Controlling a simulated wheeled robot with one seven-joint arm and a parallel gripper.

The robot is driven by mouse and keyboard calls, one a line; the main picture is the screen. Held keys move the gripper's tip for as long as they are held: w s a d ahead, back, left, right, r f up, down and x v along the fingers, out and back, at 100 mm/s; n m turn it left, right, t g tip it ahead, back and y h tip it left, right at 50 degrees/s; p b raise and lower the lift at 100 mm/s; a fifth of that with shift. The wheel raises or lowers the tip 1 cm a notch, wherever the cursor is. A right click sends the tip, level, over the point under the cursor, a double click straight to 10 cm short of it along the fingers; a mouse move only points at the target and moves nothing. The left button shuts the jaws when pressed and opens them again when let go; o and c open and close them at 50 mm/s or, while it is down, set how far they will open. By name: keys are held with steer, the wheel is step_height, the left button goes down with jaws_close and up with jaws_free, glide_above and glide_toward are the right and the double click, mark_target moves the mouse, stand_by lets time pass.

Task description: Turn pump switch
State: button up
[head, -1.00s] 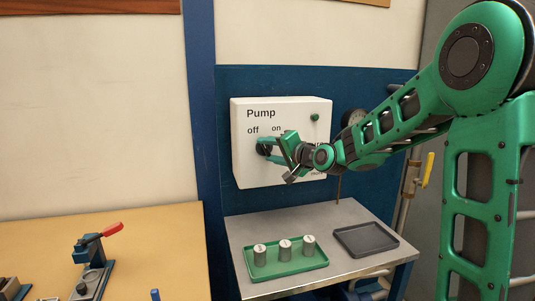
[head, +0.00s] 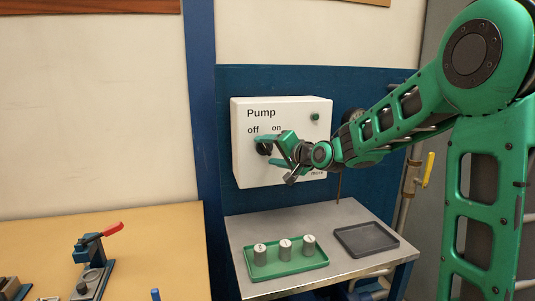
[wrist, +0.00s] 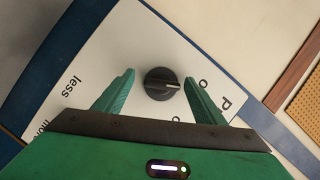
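The pump switch is a round black knob (head: 264,149) on a white panel (head: 243,175) lettered Pump, with "off" and "on" above the knob. In the wrist view the knob (wrist: 161,84) shows whole, and its white mark points right, roughly toward the "off" lettering, which a finger partly covers. My gripper (head: 267,150) is at the panel front. In the wrist view my gripper (wrist: 158,77) is open, one finger on each side of the knob, with a visible gap on both sides. It holds nothing.
Below the panel, a metal table (head: 243,233) bears a green tray (head: 286,270) with three metal cylinders and an empty dark tray (head: 343,249). A green button (head: 315,117) is at the panel's upper right. A red-handled clamp (head: 88,250) stands on the wooden bench (head: 160,235).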

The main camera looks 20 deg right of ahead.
steer(key=shift+r, duration=0.1)
steer(key=shift+s+d+r, duration=0.1)
steer(key=shift+s+d, duration=0.05)
steer(key=shift+s, duration=0.1)
steer(key=v, duration=1)
steer(key=shift+f, duration=0.2)
